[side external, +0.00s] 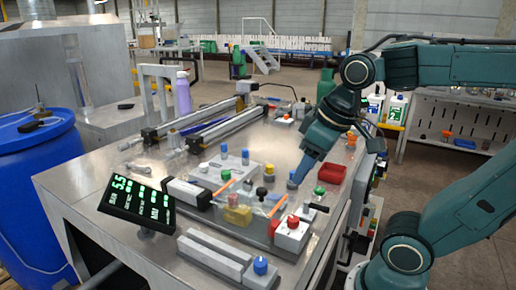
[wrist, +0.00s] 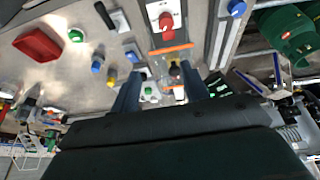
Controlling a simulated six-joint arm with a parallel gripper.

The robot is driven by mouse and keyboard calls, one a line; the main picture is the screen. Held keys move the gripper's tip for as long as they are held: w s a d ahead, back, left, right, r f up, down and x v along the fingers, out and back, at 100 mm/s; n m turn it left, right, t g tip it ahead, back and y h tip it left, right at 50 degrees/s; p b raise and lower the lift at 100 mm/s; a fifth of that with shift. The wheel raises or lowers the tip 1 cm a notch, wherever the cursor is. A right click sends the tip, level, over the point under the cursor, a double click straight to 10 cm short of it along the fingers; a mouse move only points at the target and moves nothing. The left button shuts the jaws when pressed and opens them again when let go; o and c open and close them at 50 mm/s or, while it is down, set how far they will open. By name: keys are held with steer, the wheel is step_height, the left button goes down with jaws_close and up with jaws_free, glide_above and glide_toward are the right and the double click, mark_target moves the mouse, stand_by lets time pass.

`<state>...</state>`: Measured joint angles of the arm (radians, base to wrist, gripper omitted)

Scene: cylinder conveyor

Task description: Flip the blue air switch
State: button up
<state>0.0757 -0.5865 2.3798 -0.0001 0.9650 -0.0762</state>
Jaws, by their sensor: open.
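Several blue knobs are in view, and I cannot tell which one is the air switch. One blue knob (side external: 260,265) sits on a grey block at the bench's front edge; it also shows at the top right of the wrist view (wrist: 237,8). Another blue knob (side external: 291,184) is on a grey base just below my gripper (side external: 300,172). It appears in the wrist view (wrist: 97,67) left of the fingers. Small blue knobs (side external: 245,157) stand farther back. My gripper (wrist: 162,90) is open and empty, pointing down over the panel.
A red-knobbed white block (side external: 293,222), a black lever (side external: 317,206) and a red tray (side external: 331,173) are close by. Orange bars (side external: 277,206) lie over the middle. A black display (side external: 137,204) stands front left. The bench (side external: 90,180) is bare at left.

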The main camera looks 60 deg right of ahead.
steer(key=w+d+f+g, duration=0.1)
steer(key=w+d+g, duration=0.3)
steer(key=w+d, duration=0.5)
steer(key=shift+w+d+f, duration=0.25)
steer(key=shift+w+f, duration=0.1)
steer(key=shift+w, duration=0.25)
step_height(320, 180, down, 14)
steer(key=shift+r, duration=0.1)
stand_by(0.4)
